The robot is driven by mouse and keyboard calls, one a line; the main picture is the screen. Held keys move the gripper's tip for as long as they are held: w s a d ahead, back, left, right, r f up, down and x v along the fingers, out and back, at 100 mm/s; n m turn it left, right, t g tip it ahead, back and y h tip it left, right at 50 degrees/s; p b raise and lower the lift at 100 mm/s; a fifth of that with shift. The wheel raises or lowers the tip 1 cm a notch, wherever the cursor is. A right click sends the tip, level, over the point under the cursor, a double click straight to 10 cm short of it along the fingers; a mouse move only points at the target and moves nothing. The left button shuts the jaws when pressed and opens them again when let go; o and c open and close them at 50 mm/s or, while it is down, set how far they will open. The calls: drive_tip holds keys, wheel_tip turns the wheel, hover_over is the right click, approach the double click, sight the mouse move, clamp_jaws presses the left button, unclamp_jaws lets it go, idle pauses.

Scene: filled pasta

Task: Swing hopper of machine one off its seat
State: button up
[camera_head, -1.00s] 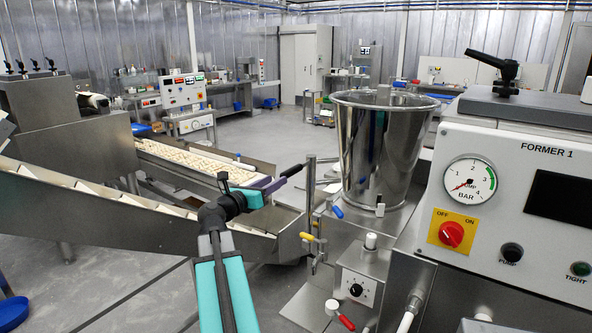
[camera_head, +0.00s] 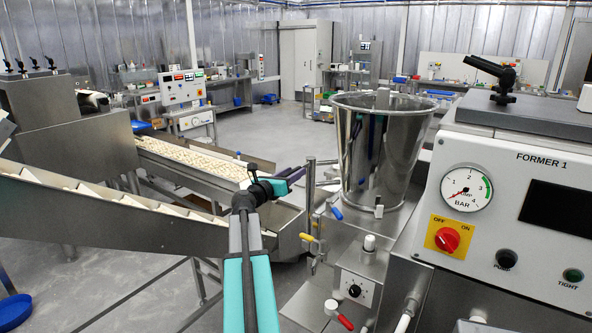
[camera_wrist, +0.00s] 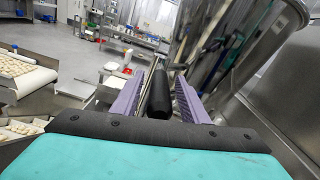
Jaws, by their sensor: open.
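The steel hopper (camera_head: 385,150) of machine one sits upright on its seat on the steel machine top, beside the FORMER 1 panel (camera_head: 530,215). In the wrist view the hopper (camera_wrist: 245,55) fills the upper right. My gripper (camera_head: 298,172) is left of the hopper, close to an upright steel post (camera_head: 310,195). In the wrist view its purple fingers (camera_wrist: 160,85) are apart, with a dark cylindrical grip (camera_wrist: 158,97) showing between them. I cannot tell whether the fingers touch it. The hopper's seat is mostly hidden beneath it.
A yellow-handled valve (camera_head: 308,238), a blue lever (camera_head: 336,212) and a red lever (camera_head: 345,322) stick out near the hopper. A conveyor (camera_head: 185,157) carrying pasta runs at the left. The floor (camera_head: 262,115) behind is open.

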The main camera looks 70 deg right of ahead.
drive_tip(key=shift+x, duration=1.1)
clamp_jaws()
